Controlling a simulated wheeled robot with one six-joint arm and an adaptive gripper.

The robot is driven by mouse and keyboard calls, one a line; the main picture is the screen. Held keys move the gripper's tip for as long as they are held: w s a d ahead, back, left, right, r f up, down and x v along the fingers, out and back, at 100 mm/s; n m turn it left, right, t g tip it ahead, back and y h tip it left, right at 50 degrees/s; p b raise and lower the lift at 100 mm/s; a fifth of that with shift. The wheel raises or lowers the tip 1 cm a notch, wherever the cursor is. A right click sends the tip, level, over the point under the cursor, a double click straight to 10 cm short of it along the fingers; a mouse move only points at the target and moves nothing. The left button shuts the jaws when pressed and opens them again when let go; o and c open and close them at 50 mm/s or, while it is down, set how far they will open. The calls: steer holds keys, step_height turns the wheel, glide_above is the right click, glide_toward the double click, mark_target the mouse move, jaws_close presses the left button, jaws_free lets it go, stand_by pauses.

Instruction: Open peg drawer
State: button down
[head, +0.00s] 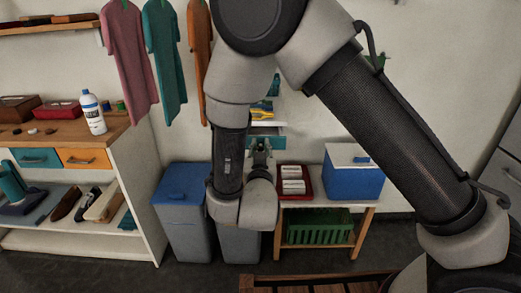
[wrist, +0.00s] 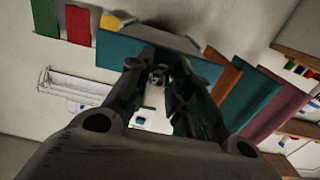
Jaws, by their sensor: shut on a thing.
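A teal drawer front (head: 278,143) shows in the head view behind my gripper (head: 260,146), partly hidden by my arm. In the wrist view a teal panel (wrist: 115,50), seemingly the same drawer front, lies tilted across the fingertips. My gripper (wrist: 160,58) is shut at this front, with its fingers on either side of a small grey part, seemingly the handle. The handle itself is mostly hidden by the fingers. How far the drawer stands out cannot be told.
A low wooden bench holds a red tray (head: 312,183) and a blue box (head: 352,180), with a green crate (head: 318,228) below. Blue-grey bins (head: 182,215) stand left of it. Hanging shirts (head: 164,62) are left of my arm. A shelf unit (head: 148,185) stands further left.

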steer(key=shift+s+a, duration=0.1)
steer(key=shift+s, duration=2.25)
steer(key=c, duration=1.3)
jaws_free()
steer(key=s, duration=1.2)
steer(key=shift+a, duration=0.15)
steer(key=shift+s, duration=0.1)
